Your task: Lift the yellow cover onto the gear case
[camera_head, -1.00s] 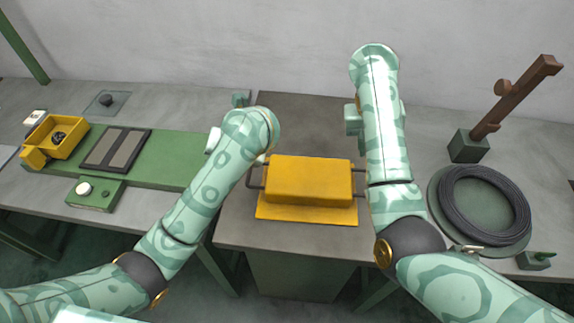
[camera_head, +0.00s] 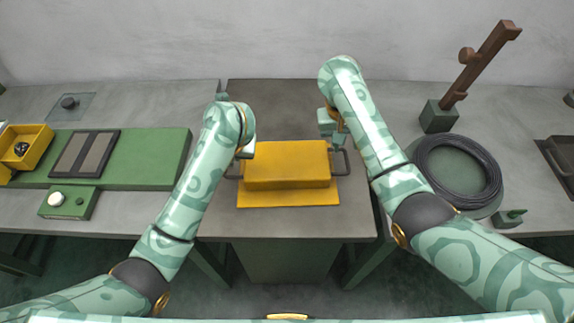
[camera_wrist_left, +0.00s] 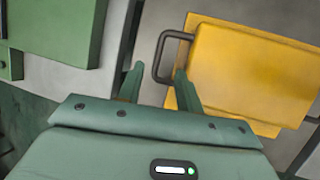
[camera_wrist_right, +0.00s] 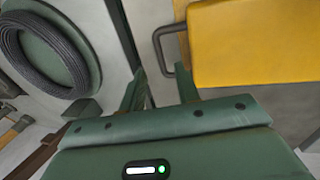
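The yellow cover (camera_head: 287,165) is a block on a wider yellow flange, resting on the dark grey middle table, with a dark handle at each end. My left gripper (camera_head: 244,153) is open at the left handle (camera_wrist_left: 162,58). In the left wrist view its fingers (camera_wrist_left: 158,86) point at that handle, with no grip visible. My right gripper (camera_head: 336,138) is open above the right handle (camera_head: 341,162). In the right wrist view its fingers (camera_wrist_right: 160,90) point toward the handle (camera_wrist_right: 166,48), which lies nearer the right finger. I cannot make out a separate gear case.
To the left, a green board (camera_head: 150,160) carries a dark two-panel plate (camera_head: 84,153), with a yellow bin (camera_head: 38,140) beside it. To the right are a black cable coil (camera_head: 462,170) and a brown post (camera_head: 485,62) on a green block. The middle table behind the cover is clear.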

